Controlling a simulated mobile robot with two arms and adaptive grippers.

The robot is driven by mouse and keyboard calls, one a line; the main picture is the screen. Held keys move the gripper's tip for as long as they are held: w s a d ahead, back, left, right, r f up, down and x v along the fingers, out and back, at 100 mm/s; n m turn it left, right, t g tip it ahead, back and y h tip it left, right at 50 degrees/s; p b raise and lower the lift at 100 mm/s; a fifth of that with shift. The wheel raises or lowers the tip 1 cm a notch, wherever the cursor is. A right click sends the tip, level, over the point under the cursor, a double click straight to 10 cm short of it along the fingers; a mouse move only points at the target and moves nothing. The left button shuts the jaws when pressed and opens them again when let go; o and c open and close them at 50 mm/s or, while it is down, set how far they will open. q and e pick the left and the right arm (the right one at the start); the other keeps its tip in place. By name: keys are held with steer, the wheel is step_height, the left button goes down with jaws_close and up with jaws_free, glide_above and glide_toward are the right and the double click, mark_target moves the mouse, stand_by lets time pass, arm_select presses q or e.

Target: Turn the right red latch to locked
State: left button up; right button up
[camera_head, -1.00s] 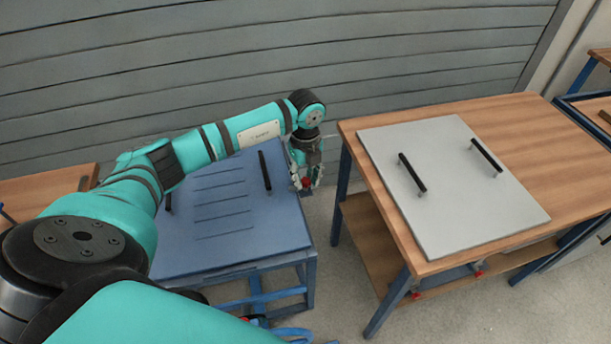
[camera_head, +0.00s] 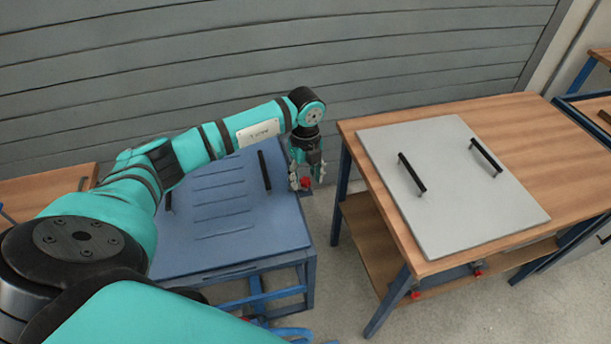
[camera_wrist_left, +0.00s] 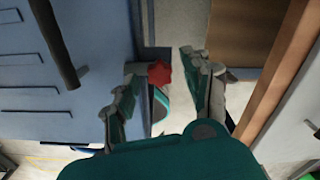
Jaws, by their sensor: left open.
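The right red latch (camera_head: 306,182) sits at the right edge of the blue panel (camera_head: 225,210), on a small bracket. My left gripper (camera_head: 307,176) points down over it with open fingers, one on each side of the latch. In the left wrist view the red latch (camera_wrist_left: 159,73) shows between the open fingers of my left gripper (camera_wrist_left: 158,80), nearer the left finger. I cannot tell whether a finger touches it. The latch's locked or unlocked position cannot be read. My right gripper is out of view.
Black handles (camera_head: 265,170) stand on the blue panel. A wooden table (camera_head: 530,140) with a grey panel (camera_head: 450,190) stands close to the right, with a narrow floor gap between. A grey slatted wall (camera_head: 400,60) rises behind.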

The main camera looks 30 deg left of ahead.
mark_target(305, 180)
arm_select(q)
step_height(305, 180, up, 12)
steer(key=shift+f, duration=0.2)
stand_by(0.6)
